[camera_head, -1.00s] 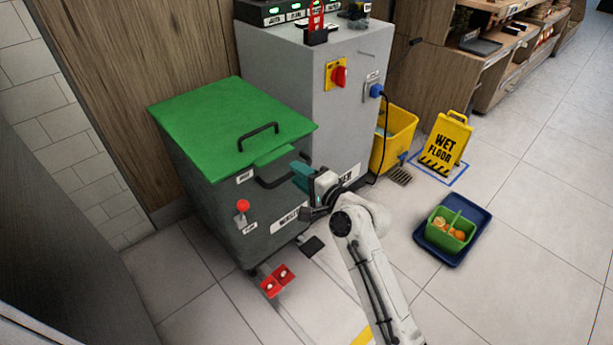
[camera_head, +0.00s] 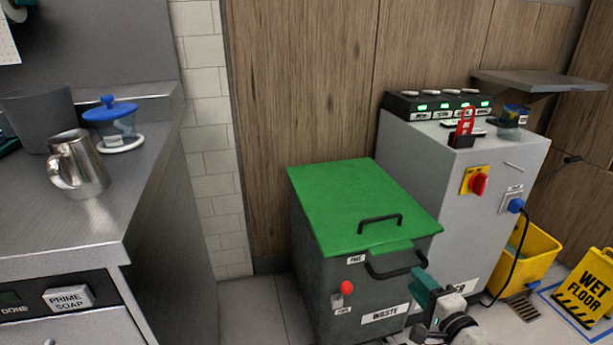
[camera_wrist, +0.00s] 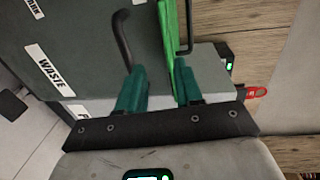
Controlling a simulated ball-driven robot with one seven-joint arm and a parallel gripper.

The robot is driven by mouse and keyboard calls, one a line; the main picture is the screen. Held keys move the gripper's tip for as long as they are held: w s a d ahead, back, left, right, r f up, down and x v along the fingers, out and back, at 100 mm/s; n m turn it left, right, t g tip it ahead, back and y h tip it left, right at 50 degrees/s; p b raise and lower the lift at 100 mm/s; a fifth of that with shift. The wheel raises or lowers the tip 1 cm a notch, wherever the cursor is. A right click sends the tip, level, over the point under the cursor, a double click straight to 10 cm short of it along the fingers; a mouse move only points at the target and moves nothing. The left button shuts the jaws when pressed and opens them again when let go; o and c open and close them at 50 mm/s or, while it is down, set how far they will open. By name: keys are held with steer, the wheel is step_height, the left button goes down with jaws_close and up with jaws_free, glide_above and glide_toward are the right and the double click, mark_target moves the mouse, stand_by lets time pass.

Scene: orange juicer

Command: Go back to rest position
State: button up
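My gripper (camera_head: 422,283) is low at the front right of the grey waste bin (camera_head: 340,280), close to its black front handle (camera_head: 395,268). In the wrist view, the two teal fingers of my gripper (camera_wrist: 159,82) are apart with nothing held between them. Beyond the fingers the bin's green lid (camera_wrist: 168,30) and dark side (camera_wrist: 75,45) show, with black handles near the fingertips. Whether a finger touches a handle I cannot tell. In the head view the green lid (camera_head: 350,205) lies closed on the bin.
A grey machine cabinet (camera_head: 455,190) stands right of the bin. A yellow bucket (camera_head: 537,253) and a wet floor sign (camera_head: 590,290) are at the right. A metal counter (camera_head: 110,215) at left carries a steel pitcher (camera_head: 78,165) and a blue-lidded jar (camera_head: 112,120).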

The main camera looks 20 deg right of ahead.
steer(key=s+a+f+n+g, duration=0.2)
steer(key=s+f+n+g, duration=0.35)
steer(key=s, duration=0.25)
steer(key=s+a+f+n+g, duration=0.35)
steer(key=s+f+n, duration=0.25)
steer(key=s, duration=0.2)
steer(key=s+a+f+n+g, duration=0.1)
steer(key=s+a+n+g, duration=0.15)
steer(key=s, duration=0.55)
steer(key=s+a+f+n+g, duration=0.1)
steer(key=s+n+g, duration=0.25)
steer(key=s, duration=0.35)
step_height(320, 180, up, 26)
steer(key=p, duration=2.5)
steer(key=shift+s+a+f+g, duration=0.25)
steer(key=shift+s+a+g, duration=0.05)
steer(key=shift+s, duration=0.15)
